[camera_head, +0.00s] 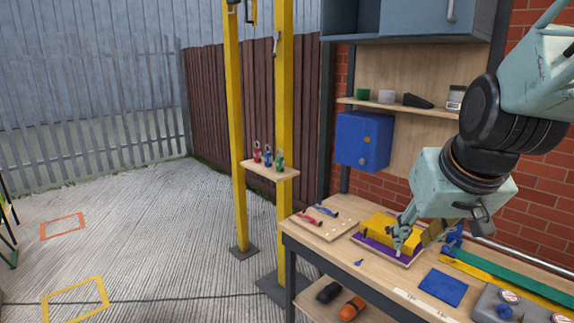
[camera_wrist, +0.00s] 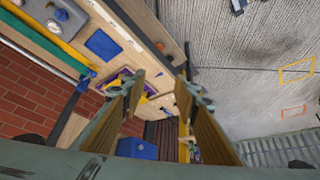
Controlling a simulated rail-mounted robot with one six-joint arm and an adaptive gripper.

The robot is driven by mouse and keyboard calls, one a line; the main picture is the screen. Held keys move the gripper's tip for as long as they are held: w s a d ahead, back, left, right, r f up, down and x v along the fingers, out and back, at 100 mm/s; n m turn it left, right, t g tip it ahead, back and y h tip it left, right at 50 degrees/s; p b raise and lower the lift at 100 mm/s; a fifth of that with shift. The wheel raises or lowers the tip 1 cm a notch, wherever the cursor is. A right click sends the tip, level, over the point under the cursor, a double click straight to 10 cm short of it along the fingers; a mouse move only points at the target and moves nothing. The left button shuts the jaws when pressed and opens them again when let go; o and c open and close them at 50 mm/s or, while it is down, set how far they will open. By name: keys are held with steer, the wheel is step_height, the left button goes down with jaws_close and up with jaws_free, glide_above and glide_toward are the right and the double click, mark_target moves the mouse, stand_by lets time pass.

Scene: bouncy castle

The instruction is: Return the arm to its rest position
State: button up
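My arm reaches in from the upper right of the head view, with its gripper (camera_head: 418,236) hanging over the workbench (camera_head: 335,258). In the wrist view my gripper (camera_wrist: 165,84) has its two fingers wide apart, with nothing between them. In the head view one finger overlaps a yellow block (camera_head: 378,229) on a purple mat (camera_head: 374,246); I cannot tell whether they touch. The purple mat also shows beside the left finger in the wrist view (camera_wrist: 116,82).
A board with red- and blue-handled tools (camera_head: 322,219) lies left of the block. A blue pad (camera_head: 442,287) and a grey box (camera_head: 490,307) lie to the right. A blue cabinet (camera_head: 362,141) and shelf (camera_head: 390,106) are behind. Yellow posts (camera_head: 285,110) stand left; the floor beyond is largely clear.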

steer(key=s+a+r+g, duration=0.1)
steer(key=s+a, duration=0.1)
steer(key=s, duration=1.1)
steer(key=s+a+r+g, duration=0.1)
steer(key=s+a+r, duration=0.1)
steer(key=s, duration=1.1)
steer(key=shift+a, duration=0.7)
steer(key=shift+f, duration=0.15)
steer(key=shift+f+b, duration=1.5)
steer(key=shift+b, duration=0.15)
steer(key=shift+d, duration=0.1)
